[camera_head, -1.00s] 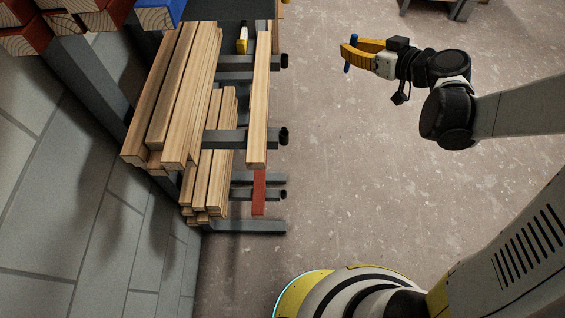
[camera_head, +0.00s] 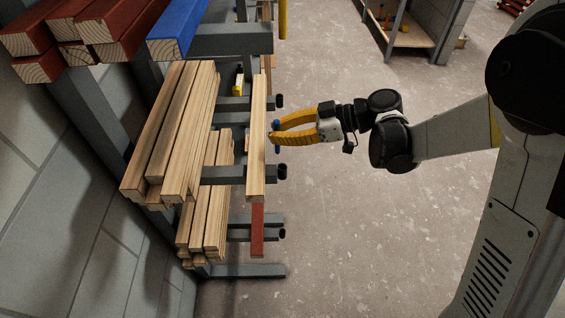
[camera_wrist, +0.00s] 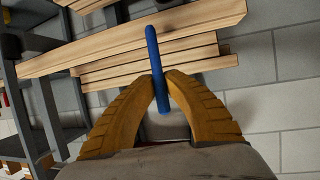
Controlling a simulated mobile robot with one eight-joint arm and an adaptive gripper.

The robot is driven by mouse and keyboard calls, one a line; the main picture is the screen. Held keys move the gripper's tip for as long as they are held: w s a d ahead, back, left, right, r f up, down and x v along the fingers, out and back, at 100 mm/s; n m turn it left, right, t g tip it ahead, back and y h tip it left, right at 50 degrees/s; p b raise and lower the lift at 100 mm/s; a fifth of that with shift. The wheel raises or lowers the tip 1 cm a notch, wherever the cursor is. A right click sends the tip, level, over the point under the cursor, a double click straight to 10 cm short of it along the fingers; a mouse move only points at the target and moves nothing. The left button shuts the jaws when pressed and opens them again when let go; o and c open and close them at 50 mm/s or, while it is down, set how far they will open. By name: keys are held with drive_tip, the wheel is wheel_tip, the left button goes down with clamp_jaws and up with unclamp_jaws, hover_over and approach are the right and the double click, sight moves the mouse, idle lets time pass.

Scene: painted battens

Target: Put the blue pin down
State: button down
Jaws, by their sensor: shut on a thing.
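The blue pin (camera_wrist: 155,58) is pinched between the two yellow fingertips of my gripper (camera_wrist: 160,80) in the wrist view. It stands out past the tips, roughly upright in that picture. In the head view my gripper (camera_head: 274,131) is just right of a single pale batten (camera_head: 257,150) at the rack's outer side. Only a small blue bit of the pin (camera_head: 277,124) shows there, at the fingertips. I cannot tell whether the pin touches the batten.
A grey rack with arms (camera_head: 225,174) carries stacks of pale battens (camera_head: 180,135). Red battens (camera_head: 110,30) and a blue batten (camera_head: 178,32) lie higher up. A yellow object (camera_head: 238,84) sits behind the single batten. Open floor (camera_head: 340,240) lies to the right.

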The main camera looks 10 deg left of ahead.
drive_tip(key=shift+s+d+f+b, duration=0.3)
drive_tip(key=shift+s+f+b, duration=0.15)
drive_tip(key=shift+f, duration=0.55)
drive_tip(key=shift+s+d+f+b, duration=0.3)
drive_tip(key=shift+s+f+b, duration=0.1)
drive_tip(key=shift+f, duration=0.55)
drive_tip(key=shift+s+d+f+b, duration=0.3)
drive_tip(key=shift+s+f+b, duration=0.15)
drive_tip(key=shift+f, duration=0.55)
drive_tip(key=shift+f, duration=0.15)
drive_tip(key=c, duration=1.5)
unclamp_jaws()
drive_tip(key=shift+c, duration=0.2)
drive_tip(key=shift+o, duration=0.3)
